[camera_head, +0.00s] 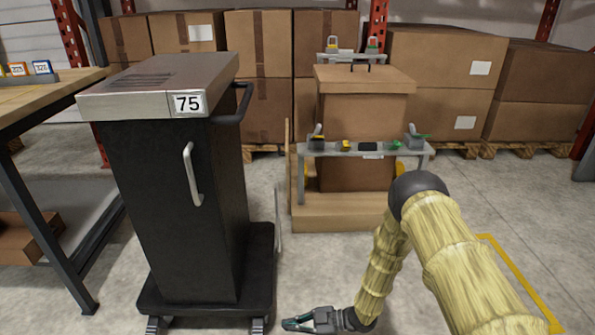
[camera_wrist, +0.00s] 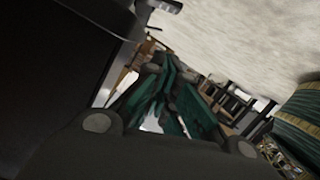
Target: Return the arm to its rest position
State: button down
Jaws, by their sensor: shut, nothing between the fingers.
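My gripper (camera_head: 298,323) is low at the bottom of the head view, beside the foot of the black wheeled cart. Its fingers point left in that view, and it is shut and empty. My arm (camera_head: 415,235) is folded, coming in from the lower right, rising to a dark elbow and dropping to the gripper. In the wrist view the dark green fingers of my gripper (camera_wrist: 172,100) are close together with nothing held. A dark panel fills the left of the wrist view, close to the fingers.
The black cart (camera_head: 180,210) numbered 75 stands left of my gripper. A wooden-topped table (camera_head: 40,92) is at far left. A rack with clamps (camera_head: 365,149) stands before a cardboard box on a wooden base. Stacked cartons (camera_head: 440,95) line the back. Floor at right is clear, with a yellow line (camera_head: 515,275).

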jog(key=s+d+f+m+t+h, duration=0.5)
jog(key=s+d+m+h, duration=0.4)
jog(key=s+d+m, duration=0.45)
jog(key=s+d+r+m+g+h, duration=0.2)
jog(key=s+d+m+g+h, duration=0.15)
jog(key=s+d, duration=0.45)
jog(key=s+d+r+m+g+h, duration=0.2)
jog(key=s+d+m+h, duration=0.15)
jog(key=s, duration=0.85)
notch_tip(320, 180, up, 36)
jog(key=p, duration=3.6)
jog(key=shift+d+m+y, duration=0.25)
jog(key=shift+m+y, duration=0.15)
jog(key=shift+m, duration=0.05)
